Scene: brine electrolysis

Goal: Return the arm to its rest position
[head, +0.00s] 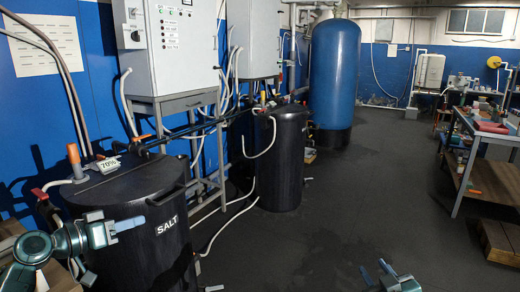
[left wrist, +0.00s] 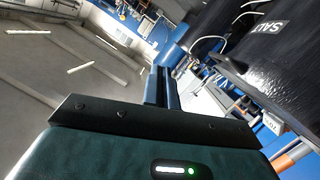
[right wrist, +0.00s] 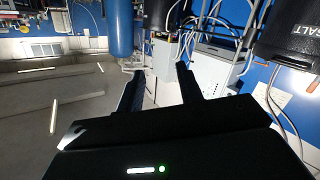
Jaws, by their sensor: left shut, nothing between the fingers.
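My left gripper (head: 130,224) is in front of the black salt tank (head: 140,250) at the lower left of the head view, with its fingers pointing right. In the left wrist view its two fingers (left wrist: 160,88) lie together with nothing between them. My right gripper (head: 376,270) is low at the bottom edge of the head view, over the dark floor. In the right wrist view its fingers (right wrist: 158,85) stand apart, with nothing between them. Most of the right arm is out of the head view.
A second black tank (head: 283,165) stands further back, before a tall blue tank (head: 335,75). Grey control cabinets (head: 170,50) are on the blue wall at left. A workbench (head: 480,135) stands at right. The middle floor (head: 370,200) is clear.

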